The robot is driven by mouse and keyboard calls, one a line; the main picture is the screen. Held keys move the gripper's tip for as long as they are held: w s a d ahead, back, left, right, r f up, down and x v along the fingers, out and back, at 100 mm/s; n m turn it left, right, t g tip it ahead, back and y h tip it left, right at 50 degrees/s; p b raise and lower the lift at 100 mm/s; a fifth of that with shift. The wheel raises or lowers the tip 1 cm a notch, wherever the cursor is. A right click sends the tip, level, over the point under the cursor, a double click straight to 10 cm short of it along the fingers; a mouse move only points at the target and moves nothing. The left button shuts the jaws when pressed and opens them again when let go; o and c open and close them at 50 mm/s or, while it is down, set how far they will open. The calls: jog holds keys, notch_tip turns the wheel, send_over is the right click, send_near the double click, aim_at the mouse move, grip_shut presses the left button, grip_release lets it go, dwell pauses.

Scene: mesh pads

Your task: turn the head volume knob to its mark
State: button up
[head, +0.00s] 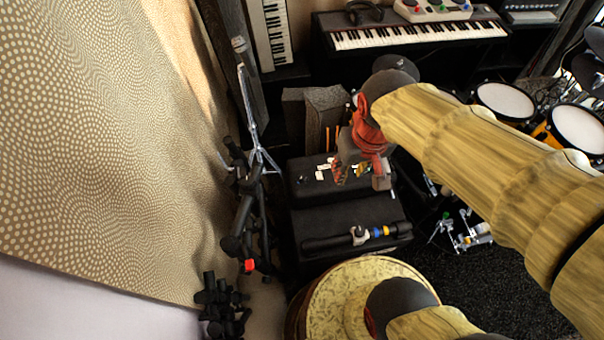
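A black box-shaped unit (303,186) with small white labels on its top edge stands below the middle of the head view. It looks like the head, but I cannot make out a volume knob or its mark; the arm and gripper cover part of that area. My gripper (358,177), with a red body and small patterned finger parts, points down over the right part of this unit. Its fingers are small and overlap the background, so neither their opening nor any contact is clear. I see nothing plainly held.
A black case (345,215) in front bears a dark bar with coloured bands (375,232). A microphone stand (252,115) and dark stands (245,215) are on the left. Keyboards (415,36) are behind; drums (503,100) are at the right. Dark carpet (480,285) shows front right.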

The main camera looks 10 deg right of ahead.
jog(key=shift+o, duration=1.3)
jog(key=w+a+f+n+g, duration=0.1)
jog(key=w+f, duration=0.3)
jog(key=f, duration=0.3)
jog(key=w+a+f+n+g+p, duration=0.1)
jog(key=w+f+n+g, duration=0.1)
jog(key=w+f, duration=0.3)
notch_tip(320, 180, down, 2)
jog(key=shift+w+a+f+g, duration=0.15)
jog(key=shift+w+a+g, duration=0.05)
jog(key=shift+w+g, duration=0.1)
jog(key=n+t+p, duration=0.1)
jog(key=n, duration=1.3)
send_over(302, 176)
jog(key=f, duration=2.2)
jog(key=shift+s+f, duration=0.1)
jog(key=shift+s, duration=0.1)
jog(key=shift+w+n+t, duration=0.2)
jog(key=shift+n+t, duration=0.1)
jog(key=shift+n, duration=0.5)
jog(key=shift+f, duration=0.55)
notch_tip(302, 176, down, 7)
jog(key=shift+r+b, duration=0.15)
jog(key=shift+b, duration=1)
jog(key=c, duration=0.4)
grip_shut()
